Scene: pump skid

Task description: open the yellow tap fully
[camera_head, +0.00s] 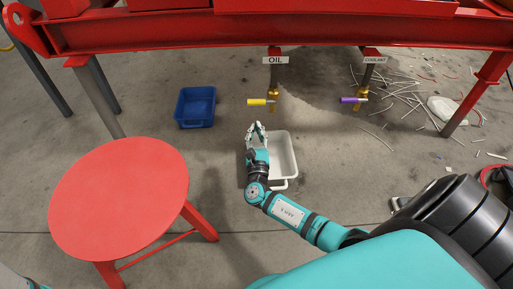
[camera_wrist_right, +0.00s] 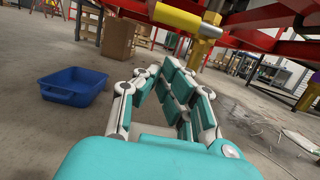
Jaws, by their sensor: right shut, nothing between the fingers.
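The yellow tap (camera_head: 257,102) hangs under the red skid beam, beneath the OIL sign. Its yellow handle sticks out sideways to the left from a brass body (camera_head: 273,100). In the right wrist view the yellow handle (camera_wrist_right: 178,18) is at the top, just above and beyond the fingertips, with the brass body to its right. My right gripper (camera_head: 257,127) is shut and empty, pointing at the tap from below in the head view. It appears apart from the handle. My left gripper is not in view.
A purple-handled tap (camera_head: 352,99) under the COOLANT sign is to the right. A pale tray (camera_head: 291,155) lies on the floor beside my right gripper. A blue bin (camera_head: 195,107) and a red stool (camera_head: 120,195) are to the left. Litter lies at right.

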